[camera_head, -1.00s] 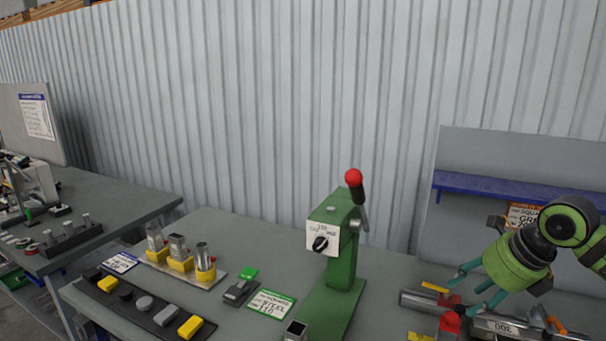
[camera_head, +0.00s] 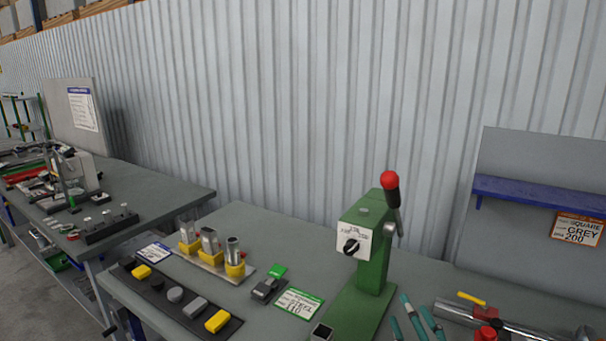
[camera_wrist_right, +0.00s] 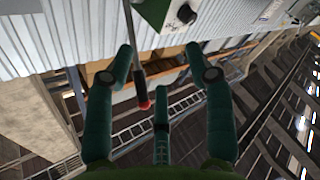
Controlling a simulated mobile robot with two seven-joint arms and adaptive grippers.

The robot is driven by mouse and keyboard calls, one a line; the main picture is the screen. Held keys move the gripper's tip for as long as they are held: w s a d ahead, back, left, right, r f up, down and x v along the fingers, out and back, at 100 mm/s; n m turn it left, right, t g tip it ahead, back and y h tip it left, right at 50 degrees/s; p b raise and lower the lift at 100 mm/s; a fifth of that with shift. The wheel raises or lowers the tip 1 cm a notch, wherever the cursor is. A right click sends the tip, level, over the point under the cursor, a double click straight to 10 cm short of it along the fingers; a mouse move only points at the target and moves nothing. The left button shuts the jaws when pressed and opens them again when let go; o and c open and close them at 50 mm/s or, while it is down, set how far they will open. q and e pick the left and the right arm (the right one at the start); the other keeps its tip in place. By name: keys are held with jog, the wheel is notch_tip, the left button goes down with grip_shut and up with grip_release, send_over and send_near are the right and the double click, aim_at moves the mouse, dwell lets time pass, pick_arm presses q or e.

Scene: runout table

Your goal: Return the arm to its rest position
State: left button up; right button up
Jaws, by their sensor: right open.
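My right gripper (camera_head: 417,318) shows only by its teal fingers at the bottom edge of the head view, right of the green press (camera_head: 374,255). In the right wrist view my right gripper (camera_wrist_right: 160,75) has its fingers spread apart with nothing held between them. The press's lever with a red knob (camera_wrist_right: 143,103) shows behind the fingers there; I cannot tell how near it is. My left gripper is in neither view.
The grey table (camera_head: 238,218) carries a black strip of caps (camera_head: 176,296), several yellow-collared posts (camera_head: 209,241) and a steel tube in a fixture (camera_head: 455,312). A blue shelf (camera_head: 530,192) on a grey panel stands at the right. Another bench (camera_head: 150,177) stands at the left.

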jog(key=s+d+f+m+g+h, duration=0.1)
jog(key=s+f+m+g+h, duration=0.1)
jog(key=s+f+m+g, duration=0.45)
jog(key=s+d+f+m+g+h, duration=0.15)
jog(key=s+f, duration=0.25)
jog(key=f, duration=0.6)
jog(key=s+a+f+m+g+y, duration=0.1)
jog(key=s+f+g, duration=0.25)
jog(key=s, duration=0.35)
jog(key=s+a+f+g+y, duration=0.1)
jog(key=s+f+g, duration=0.25)
jog(key=s, duration=0.45)
jog(key=s+f+g+b, duration=0.1)
jog(key=s+f+b, duration=0.15)
jog(key=f, duration=1.35)
jog(key=s+f+g+b, duration=0.1)
jog(key=f+b, duration=0.2)
jog(key=f, duration=1.3)
pick_arm(q)
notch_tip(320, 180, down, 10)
jog(key=b, duration=0.4)
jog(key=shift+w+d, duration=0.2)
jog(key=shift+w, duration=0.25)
pick_arm(e)
jog(key=s+d+f, duration=0.2)
jog(key=s+f, duration=1.3)
jog(key=f, duration=0.1)
jog(key=shift+d+f+g, duration=0.15)
jog(key=shift+d+g, duration=0.1)
jog(key=shift+g, duration=0.15)
